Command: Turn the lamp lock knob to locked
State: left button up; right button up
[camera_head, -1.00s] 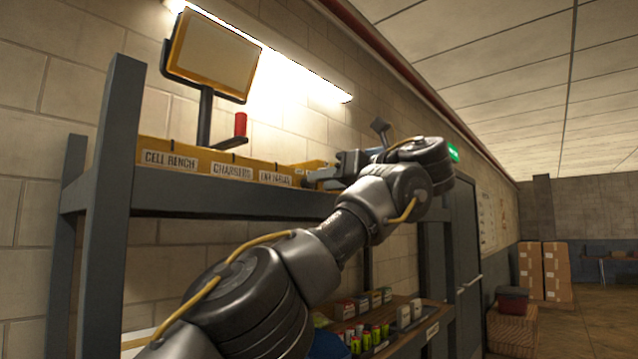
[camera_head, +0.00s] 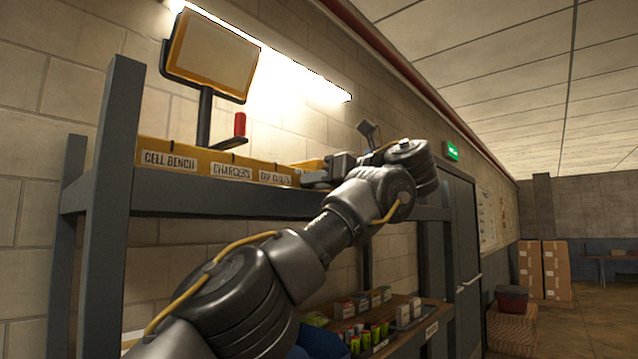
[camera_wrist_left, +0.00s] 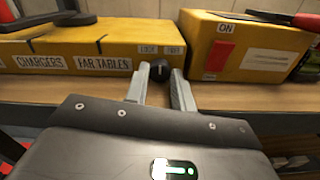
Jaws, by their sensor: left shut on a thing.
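The lamp lock knob (camera_wrist_left: 160,70) is a small dark round knob with a pale mark, in the left wrist view. It sits at the right end of the long yellow box (camera_wrist_left: 110,42), below two small labels that seem to read LOCK and FREE. My left gripper (camera_wrist_left: 162,80) has its two grey fingers on either side of the knob and is shut on it. In the head view my left gripper (camera_head: 318,177) is at the right end of the yellow box (camera_head: 215,168), and the knob is hidden there. My right gripper is not in view.
A second yellow box (camera_wrist_left: 248,48) marked ON, with a red part, stands just right of the knob. A red cylinder (camera_head: 240,124) and a tilted panel (camera_head: 213,55) stand above the long box. The lower shelf (camera_head: 405,330) holds several small items.

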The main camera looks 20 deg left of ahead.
pick_arm(q)
jog(key=n, duration=0.3)
jog(key=shift+n, duration=0.3)
jog(key=o, duration=0.7)
jog(key=v, duration=1)
jog(key=shift+d, duration=0.35)
jog(key=shift+s, duration=0.1)
